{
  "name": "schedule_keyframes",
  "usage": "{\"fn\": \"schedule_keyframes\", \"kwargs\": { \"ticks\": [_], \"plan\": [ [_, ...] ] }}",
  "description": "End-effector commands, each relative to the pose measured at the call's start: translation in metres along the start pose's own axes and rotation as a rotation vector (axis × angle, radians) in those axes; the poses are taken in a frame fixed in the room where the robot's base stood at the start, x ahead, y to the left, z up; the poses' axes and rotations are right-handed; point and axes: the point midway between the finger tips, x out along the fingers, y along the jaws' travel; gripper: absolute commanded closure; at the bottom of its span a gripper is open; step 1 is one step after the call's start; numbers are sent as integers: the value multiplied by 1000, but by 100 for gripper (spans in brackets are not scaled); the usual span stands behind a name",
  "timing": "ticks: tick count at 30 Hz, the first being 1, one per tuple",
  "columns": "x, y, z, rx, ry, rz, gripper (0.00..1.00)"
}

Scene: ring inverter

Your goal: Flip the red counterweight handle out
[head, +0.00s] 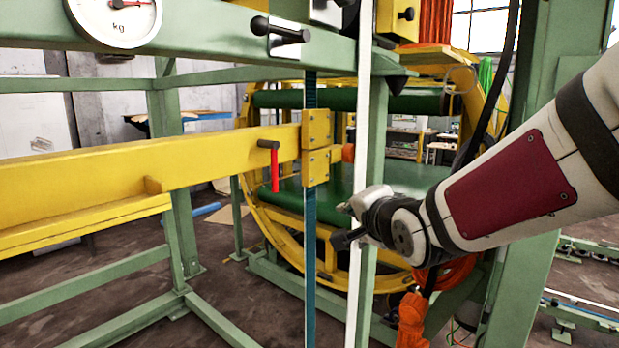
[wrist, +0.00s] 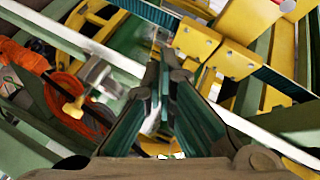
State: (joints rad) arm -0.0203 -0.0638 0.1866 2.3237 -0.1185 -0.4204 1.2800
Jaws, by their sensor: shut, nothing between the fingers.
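The red counterweight handle (head: 274,172) hangs straight down from a dark pivot on the side of the yellow beam (head: 215,158), close to the beam's yellow end blocks (head: 316,147). My gripper (head: 342,226) is to the right of the handle and lower in the head view, apart from it, near the white upright strip. In the wrist view my gripper (wrist: 163,62) has its fingers together with nothing between them. The yellow blocks (wrist: 197,38) show ahead of it there. A small red piece (wrist: 288,5) is at the top right edge; I cannot tell whether it is the handle.
A blue-green vertical strap (head: 311,240) and a white upright strip (head: 358,200) stand between the handle and my arm. A green frame and a yellow ring (head: 262,215) surround the space. Orange cable (head: 448,275) hangs below my arm. A dial (head: 116,18) is at upper left.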

Motion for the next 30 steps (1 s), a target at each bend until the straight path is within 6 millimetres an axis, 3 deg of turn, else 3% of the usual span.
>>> {"fn": "schedule_keyframes", "kwargs": {
  "ticks": [3, 9, 23, 30],
  "plan": [
    [23, -23, 14, 189, -26, -134, 100],
    [37, -44, 25, 371, -65, -262, 100],
    [41, -48, 26, 398, -71, -282, 100],
    [69, -56, 27, 399, -72, -280, 100]
  ]
}}
